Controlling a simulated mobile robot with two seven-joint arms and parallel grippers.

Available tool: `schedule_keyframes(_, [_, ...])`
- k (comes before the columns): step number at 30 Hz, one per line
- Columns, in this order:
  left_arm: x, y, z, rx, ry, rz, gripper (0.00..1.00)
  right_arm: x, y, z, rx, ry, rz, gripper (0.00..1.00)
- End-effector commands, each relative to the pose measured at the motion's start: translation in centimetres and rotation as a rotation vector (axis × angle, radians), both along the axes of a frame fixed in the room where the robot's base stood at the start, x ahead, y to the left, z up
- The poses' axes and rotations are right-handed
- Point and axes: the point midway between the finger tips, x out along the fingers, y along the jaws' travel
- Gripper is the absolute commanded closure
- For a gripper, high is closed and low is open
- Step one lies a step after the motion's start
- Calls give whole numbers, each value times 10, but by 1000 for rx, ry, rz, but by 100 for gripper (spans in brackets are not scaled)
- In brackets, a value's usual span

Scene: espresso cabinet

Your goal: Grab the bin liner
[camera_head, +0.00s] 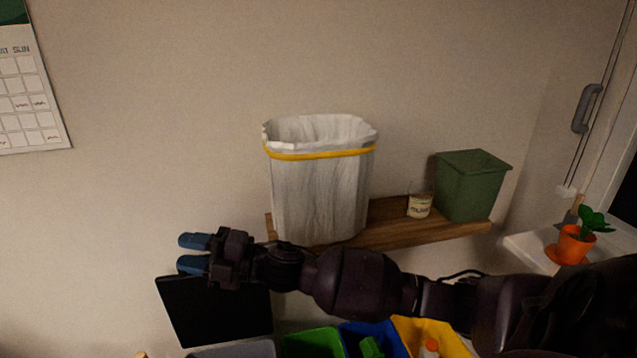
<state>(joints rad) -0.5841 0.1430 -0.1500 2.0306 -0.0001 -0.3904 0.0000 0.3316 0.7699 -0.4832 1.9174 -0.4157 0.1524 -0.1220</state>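The bin liner (320,190) is a tall white bag with an open, folded-over top and a yellow band below its rim. It stands upright at the left end of a wooden wall shelf (385,232). My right gripper (188,252) reaches across from the right, in front of and below the shelf. Its two blue fingertips point left and are apart, with nothing seen between them. It is to the lower left of the liner and does not grip it. My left gripper is not in view.
On the shelf, right of the liner, are a small labelled glass (420,206) and a green bin (470,186). A potted plant (573,245) stands on a white surface at right. Below are a dark panel (215,318) and coloured bins, including a yellow one (455,338). A calendar (30,95) hangs upper left.

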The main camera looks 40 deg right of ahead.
Motion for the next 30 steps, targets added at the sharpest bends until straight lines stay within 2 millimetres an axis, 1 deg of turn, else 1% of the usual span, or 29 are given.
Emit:
schedule_keyframes(1, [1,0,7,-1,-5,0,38,7,3,29,-69,-80,37,63])
schedule_keyframes(6, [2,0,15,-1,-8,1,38,19,8,101,-299,-320,148,63])
schedule_keyframes(8, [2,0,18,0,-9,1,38,21,7,124,-388,-403,187,63])
schedule_keyframes(9, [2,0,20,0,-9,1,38,22,6,139,-450,-458,212,63])
schedule_keyframes(12, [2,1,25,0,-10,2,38,22,0,167,-619,-587,287,63])
schedule_keyframes(14, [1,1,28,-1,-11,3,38,20,-7,180,-738,-664,346,63])
schedule_keyframes(15, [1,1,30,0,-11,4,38,19,-15,187,-830,-714,392,63])
schedule_keyframes(16, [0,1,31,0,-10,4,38,17,-21,189,-898,-745,429,63])
schedule_keyframes(17, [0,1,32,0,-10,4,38,15,-28,190,-964,-772,470,63])
schedule_keyframes(20, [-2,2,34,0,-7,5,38,10,-59,191,-1185,-836,614,63])
schedule_keyframes(23, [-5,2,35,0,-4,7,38,4,-97,191,-1388,-852,766,63])
schedule_keyframes(25, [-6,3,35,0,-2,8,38,-1,-128,193,-1518,-838,876,63])
schedule_keyframes(30, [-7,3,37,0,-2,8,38,-17,-203,208,-1771,-728,1120,63])
